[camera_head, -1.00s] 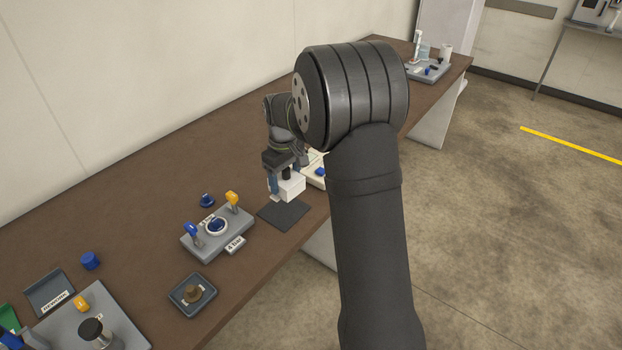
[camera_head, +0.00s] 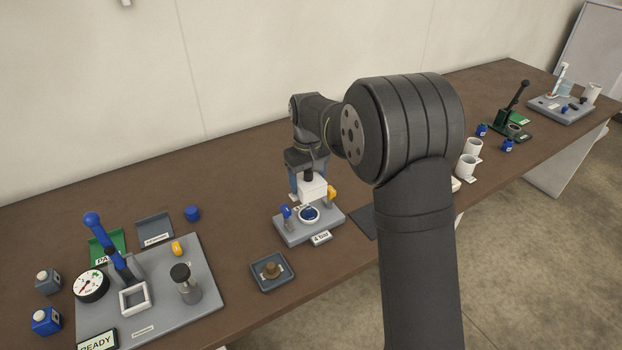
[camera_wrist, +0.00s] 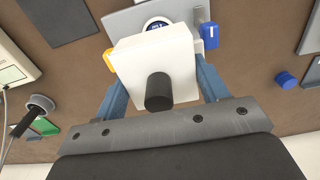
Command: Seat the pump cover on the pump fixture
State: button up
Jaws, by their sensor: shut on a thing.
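The pump cover (camera_head: 314,190) is a white block with a black knob (camera_wrist: 158,92). My gripper (camera_head: 307,178) is shut on it, with a blue finger on each side in the wrist view. The pump fixture (camera_head: 290,235) is a grey base with a round blue-and-white rotor (camera_head: 308,214), a blue clamp (camera_head: 287,213) at left and a yellow clamp (camera_head: 331,193) at right. The cover appears held above the fixture's back part, with the rotor still showing in front. In the wrist view the cover hides much of the fixture (camera_wrist: 130,20).
A dark mat (camera_head: 364,222) lies to the right, partly behind my arm. A large grey station (camera_head: 165,312) stands at left.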

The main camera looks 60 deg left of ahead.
jog(key=shift+f, duration=0.15)
jog(key=shift+f, duration=4.6)
jog(key=shift+f, duration=0.25)
jog(key=o, duration=1.1)
jog(key=shift+r, duration=0.1)
notch_tip(320, 180, up, 17)
jog(key=shift+r, duration=0.15)
send_over(308, 208)
notch_tip(308, 208, down, 13)
jog(key=shift+f, duration=0.1)
